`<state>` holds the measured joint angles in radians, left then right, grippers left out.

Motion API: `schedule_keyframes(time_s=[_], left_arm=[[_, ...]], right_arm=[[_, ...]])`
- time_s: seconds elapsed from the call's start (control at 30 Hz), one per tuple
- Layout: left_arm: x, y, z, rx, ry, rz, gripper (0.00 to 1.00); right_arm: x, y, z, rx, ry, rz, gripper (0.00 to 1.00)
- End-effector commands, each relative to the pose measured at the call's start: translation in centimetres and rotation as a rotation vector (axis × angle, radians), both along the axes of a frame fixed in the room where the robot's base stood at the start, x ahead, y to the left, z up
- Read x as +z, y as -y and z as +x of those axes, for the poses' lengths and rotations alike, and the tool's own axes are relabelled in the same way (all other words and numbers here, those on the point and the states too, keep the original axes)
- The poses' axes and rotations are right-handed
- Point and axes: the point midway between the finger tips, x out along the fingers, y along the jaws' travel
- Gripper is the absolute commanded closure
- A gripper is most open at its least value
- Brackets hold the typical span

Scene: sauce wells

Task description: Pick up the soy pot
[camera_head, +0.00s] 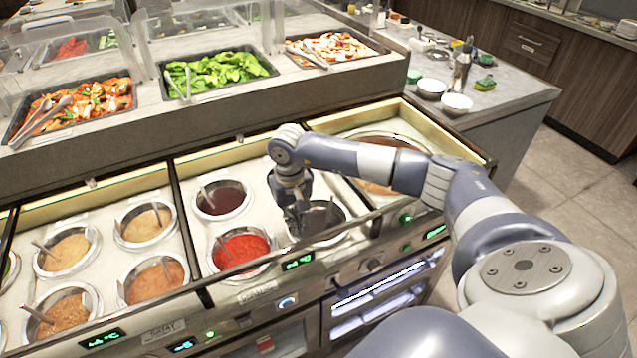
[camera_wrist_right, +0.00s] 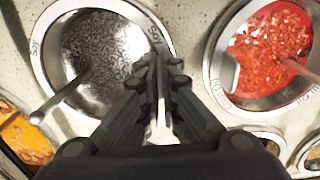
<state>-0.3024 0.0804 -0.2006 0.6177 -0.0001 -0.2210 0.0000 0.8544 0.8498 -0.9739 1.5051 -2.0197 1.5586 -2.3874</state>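The soy pot (camera_head: 330,213) is a round metal pot with dark contents, sunk in the counter well. In the right wrist view its rim (camera_wrist_right: 50,75) carries the word SOY, and a spoon handle (camera_wrist_right: 68,92) leans out of it. My right gripper (camera_head: 297,222) is at the pot's left rim in the head view. In the right wrist view its fingers (camera_wrist_right: 160,62) are close together, with the rim between the tips. The fingers hide part of the rim. The pot sits level in its well. My left gripper is not in view.
A red chili pot (camera_head: 240,250) stands close to the left of the soy pot, with a dark sauce pot (camera_head: 222,200) behind it. A large brown pot (camera_head: 378,188) is to the right. Several sauce pots with spoons fill the left wells. A raised salad counter (camera_head: 190,118) runs behind.

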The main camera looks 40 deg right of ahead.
Motion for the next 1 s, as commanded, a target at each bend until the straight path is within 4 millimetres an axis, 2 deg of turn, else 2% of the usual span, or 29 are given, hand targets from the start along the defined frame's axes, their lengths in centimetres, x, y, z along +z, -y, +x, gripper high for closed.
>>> schedule_keyframes(time_s=[0.27, 0.47, 0.67, 1.0], left_arm=[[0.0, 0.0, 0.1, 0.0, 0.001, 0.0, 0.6], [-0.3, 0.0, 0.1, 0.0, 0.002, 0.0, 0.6], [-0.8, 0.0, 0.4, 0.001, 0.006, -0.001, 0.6], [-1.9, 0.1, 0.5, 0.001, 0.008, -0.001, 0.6]], right_arm=[[0.3, 0.0, 0.2, 0.0, 0.005, 0.001, 1.0], [1.6, 0.0, 0.2, 0.0, 0.007, 0.002, 1.0], [4.8, 0.1, 0.3, 0.0, 0.009, 0.001, 1.0], [12.3, 0.0, 0.2, -0.001, 0.01, 0.0, 1.0]])
